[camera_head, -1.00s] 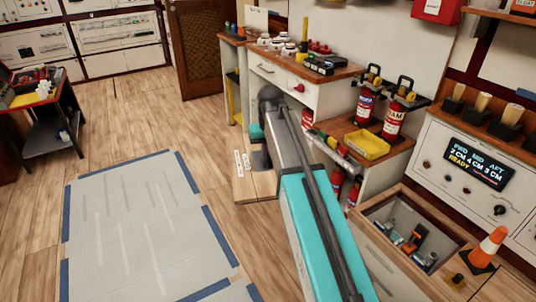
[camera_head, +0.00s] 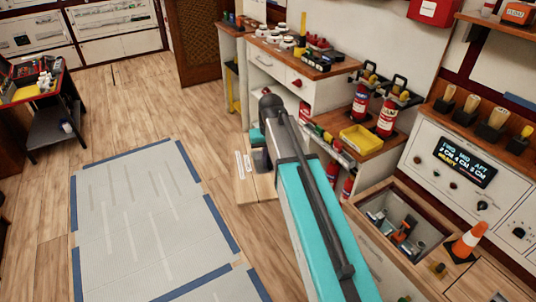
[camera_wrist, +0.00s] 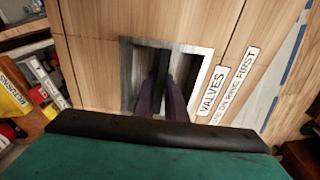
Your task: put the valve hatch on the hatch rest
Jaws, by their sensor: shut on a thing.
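The valve hatch (camera_head: 262,187) is a pale wooden panel at floor level beside the counter, just beyond my arm in the head view. In the wrist view the hatch (camera_wrist: 95,50) has a square metal-rimmed dark recess, with labels reading "VALVES" and "...ON RING FIRST" to its right. In the head view my arm covers the fingers. I cannot tell whether the hatch is raised. I cannot make out a hatch rest.
A grey floor mat (camera_head: 150,230) edged with blue tape lies to the left. A counter with fire extinguishers (camera_head: 362,102) and a yellow tray (camera_head: 362,139) stands to the right. An open bin (camera_head: 405,225) and a traffic cone (camera_head: 469,241) are at lower right.

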